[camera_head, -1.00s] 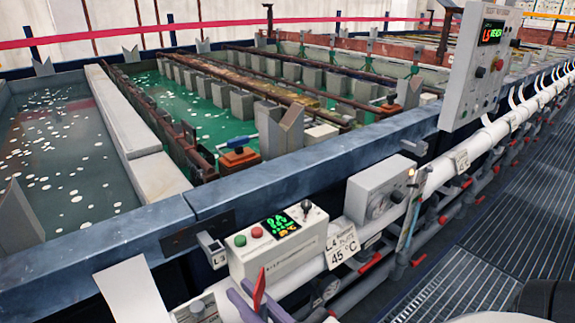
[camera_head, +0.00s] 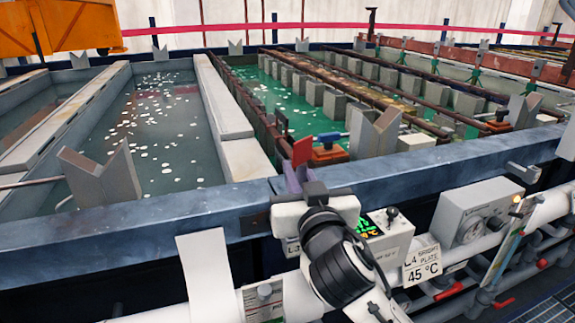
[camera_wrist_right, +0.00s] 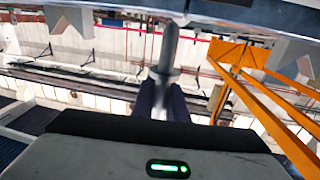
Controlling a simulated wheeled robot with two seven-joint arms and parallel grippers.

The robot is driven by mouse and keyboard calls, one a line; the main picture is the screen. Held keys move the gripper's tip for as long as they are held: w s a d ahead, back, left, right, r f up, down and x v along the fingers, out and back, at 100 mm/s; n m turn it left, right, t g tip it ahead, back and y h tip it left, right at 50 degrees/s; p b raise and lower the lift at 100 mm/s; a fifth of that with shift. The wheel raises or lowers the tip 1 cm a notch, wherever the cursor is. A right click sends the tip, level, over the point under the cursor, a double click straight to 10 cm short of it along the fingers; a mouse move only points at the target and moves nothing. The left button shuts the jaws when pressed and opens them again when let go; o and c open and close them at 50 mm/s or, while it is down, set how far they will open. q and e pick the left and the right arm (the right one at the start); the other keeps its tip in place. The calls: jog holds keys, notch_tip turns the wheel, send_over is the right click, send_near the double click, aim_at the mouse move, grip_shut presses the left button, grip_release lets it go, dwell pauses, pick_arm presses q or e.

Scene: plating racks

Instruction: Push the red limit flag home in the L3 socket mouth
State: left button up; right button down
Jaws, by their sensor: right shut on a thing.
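My right gripper (camera_head: 293,180) comes up from the bottom in the head view. Its purple fingers are shut on the red limit flag (camera_head: 302,151), which stands above them in front of the tank rim. In the right wrist view the fingers (camera_wrist_right: 162,98) hold a dark grey pin-like part (camera_wrist_right: 167,50) that points away from the palm. The L3 socket (camera_head: 292,247) is on the front of the rim, below the flag; my gripper hides most of it, including its mouth. I cannot see the flag touching the socket. My left gripper is not in view.
The blue tank rim (camera_head: 130,230) runs across the front. A control box (camera_head: 392,240) with a green display, the L4 tag (camera_head: 422,265) and a dial box (camera_head: 472,208) stand right of my wrist. A white sheet (camera_head: 205,278) stands at left, above the front pipe.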

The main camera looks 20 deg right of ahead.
jog(key=shift+w+a+r+n+y, duration=0.15)
jog(key=shift+w+a+r, duration=0.2)
jog(key=shift+r, duration=0.2)
jog(key=shift+w+a+r+n+y, duration=0.15)
jog(key=shift+w+a+r, duration=0.15)
jog(key=shift+r, duration=0.2)
jog(key=shift+s+r, duration=0.1)
jog(key=shift+s, duration=0.1)
notch_tip(320, 180, down, 6)
jog(key=b, duration=0.4)
jog(key=shift+r, duration=0.1)
dwell(0.5)
jog(key=shift+p, duration=0.4)
dwell(0.6)
jog(key=shift+f+b, duration=0.7)
jog(key=shift+f, duration=0.25)
